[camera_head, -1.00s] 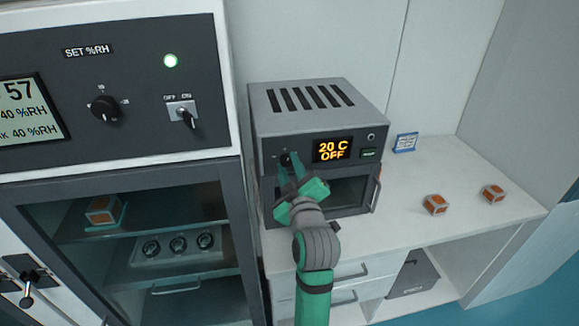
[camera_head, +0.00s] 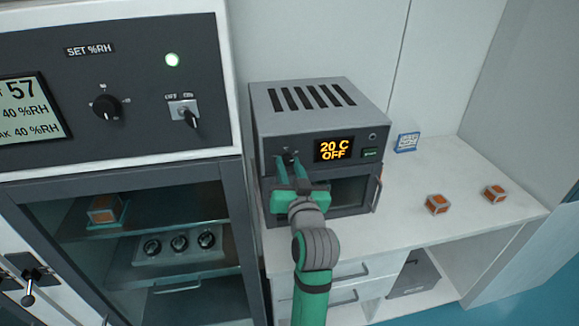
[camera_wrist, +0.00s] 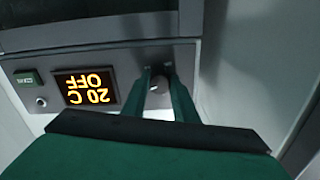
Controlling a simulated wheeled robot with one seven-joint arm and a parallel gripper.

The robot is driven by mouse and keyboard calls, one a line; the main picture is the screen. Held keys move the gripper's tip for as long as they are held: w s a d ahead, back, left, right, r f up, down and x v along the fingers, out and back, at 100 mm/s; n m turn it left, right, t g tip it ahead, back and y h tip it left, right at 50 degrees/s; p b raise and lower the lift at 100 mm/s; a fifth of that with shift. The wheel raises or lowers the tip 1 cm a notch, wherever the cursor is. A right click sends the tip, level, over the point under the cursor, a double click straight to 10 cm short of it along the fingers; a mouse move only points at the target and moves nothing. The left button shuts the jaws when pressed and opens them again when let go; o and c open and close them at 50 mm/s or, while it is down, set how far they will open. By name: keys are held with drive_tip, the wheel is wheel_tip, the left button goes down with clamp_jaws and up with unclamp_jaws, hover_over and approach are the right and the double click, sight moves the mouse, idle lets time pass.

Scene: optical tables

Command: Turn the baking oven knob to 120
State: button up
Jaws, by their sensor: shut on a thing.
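The baking oven (camera_head: 264,130) is a grey box on the white bench, with slots in its top. Its display (camera_head: 332,149) reads 20 C OFF in orange. The dark oven knob (camera_head: 290,157) is at the left of the front panel. My green gripper (camera_head: 286,160) reaches it from the front, its two fingers on either side of the knob and shut on it. In the wrist view the knob (camera_wrist: 158,83) shows between the fingertips, partly hidden, and the display appears upside down. The knob's pointer and scale are too small to read.
A humidity cabinet (camera_head: 228,100) with its own knob (camera_head: 105,107) and a switch (camera_head: 184,112) stands close on the left. The bench between is clear.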

drive_tip(key=m, duration=0.1)
drive_tip(key=r+m, duration=0.1)
drive_tip(key=m, duration=0.1)
drive_tip(key=shift+a+m, duration=0.1)
drive_tip(key=shift+m, duration=0.2)
drive_tip(key=m, duration=0.3)
drive_tip(key=shift+m, duration=0.3)
drive_tip(key=m, duration=0.3)
drive_tip(key=shift+m, duration=0.4)
drive_tip(key=m, duration=0.3)
drive_tip(key=shift+m, duration=0.3)
drive_tip(key=m, duration=0.3)
drive_tip(key=shift+m, duration=0.3)
drive_tip(key=m, duration=0.3)
drive_tip(key=shift+m, duration=0.4)
drive_tip(key=m, duration=0.4)
drive_tip(key=shift+d+f+m, duration=0.1)
drive_tip(key=shift+d+m, duration=0.1)
drive_tip(key=shift+m, duration=0.9)
drive_tip(key=shift+f, duration=0.15)
